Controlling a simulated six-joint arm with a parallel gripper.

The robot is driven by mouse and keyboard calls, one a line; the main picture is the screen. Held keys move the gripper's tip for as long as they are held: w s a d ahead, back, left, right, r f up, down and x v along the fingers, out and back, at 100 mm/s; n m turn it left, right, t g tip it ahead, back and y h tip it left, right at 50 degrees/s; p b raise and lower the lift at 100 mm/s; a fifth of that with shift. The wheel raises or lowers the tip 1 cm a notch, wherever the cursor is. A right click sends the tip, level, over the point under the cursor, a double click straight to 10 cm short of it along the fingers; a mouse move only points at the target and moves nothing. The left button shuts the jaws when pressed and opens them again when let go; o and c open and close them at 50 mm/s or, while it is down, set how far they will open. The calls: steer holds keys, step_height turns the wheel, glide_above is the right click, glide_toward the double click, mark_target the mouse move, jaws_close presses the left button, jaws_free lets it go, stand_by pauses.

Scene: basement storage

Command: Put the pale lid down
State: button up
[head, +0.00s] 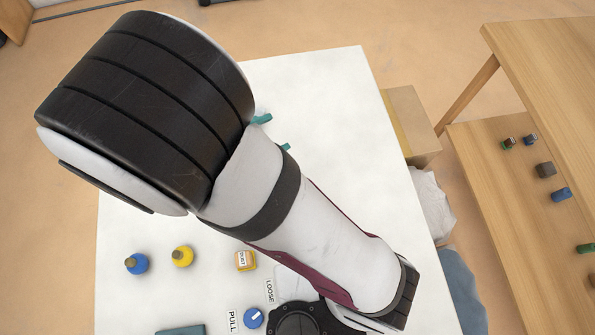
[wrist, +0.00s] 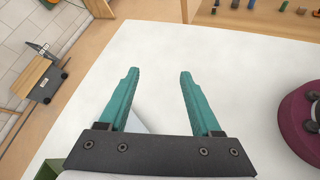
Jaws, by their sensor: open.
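My gripper (wrist: 159,72) is open in the wrist view, its two teal fingers apart with nothing between the tips, over the white table top. A pale shape (wrist: 136,122) shows beside the base of the left finger, mostly hidden by the gripper body; I cannot tell whether it is the pale lid. In the head view my gripper (head: 274,133) shows only as two bits of teal past my arm, over the white table (head: 345,115). No pale lid can be made out there; my arm hides much of the table.
A blue bottle (head: 136,263), a yellow bottle (head: 182,256) and a small orange box (head: 245,260) stand near the table's front. A blue knob (head: 253,318) is by my base. A wooden shelf (head: 480,150) with small items stands right. The table's far right is clear.

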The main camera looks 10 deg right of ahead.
steer(key=s+d+r+m+g+y, duration=0.4)
steer(key=s+d+m+g, duration=0.5)
steer(key=m, duration=0.6)
steer(key=s+a+r+m+t+y, duration=0.2)
steer(key=s+m+y, duration=0.4)
steer(key=m, duration=0.5)
steer(key=shift+s+a+r+y, duration=0.2)
steer(key=shift+a+r+y, duration=0.05)
steer(key=shift+a+y, duration=0.5)
